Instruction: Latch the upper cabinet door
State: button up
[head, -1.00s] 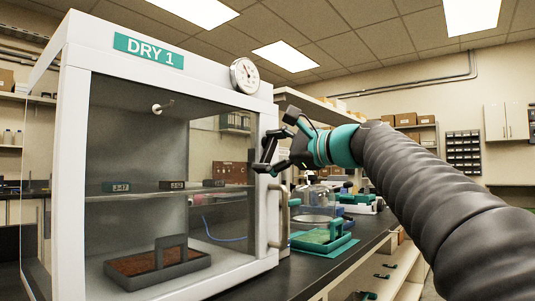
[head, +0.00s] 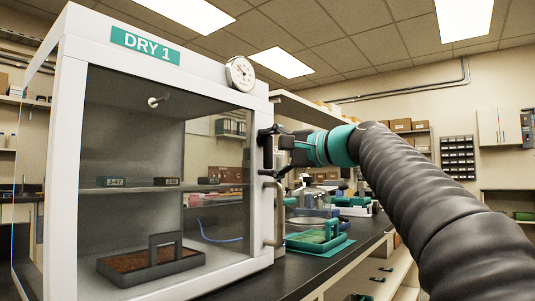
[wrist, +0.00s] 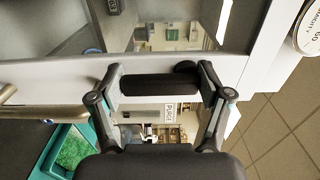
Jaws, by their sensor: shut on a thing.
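The white drying cabinet marked DRY 1 (head: 175,22) fills the left of the head view. Its glazed door, with a white frame (head: 262,222) and a tan vertical handle (head: 281,212), looks closed; I cannot tell if a small gap is left. My gripper (head: 267,147) is at the door's right edge, above the handle. In the wrist view, my gripper (wrist: 160,76) has its two fingers on either end of a short black latch lever (wrist: 158,85) and is shut on it. In the head view the gripper largely hides the lever.
A round dial gauge (head: 240,73) stands on the cabinet's top right edge. Inside are a dark tray (head: 150,266) and small labelled blocks on a shelf. Right of the cabinet, a green tray (head: 318,238) lies on the dark bench, below my arm.

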dwell(0.3)
jog(key=o, duration=1.1)
jog(key=v, duration=1.2)
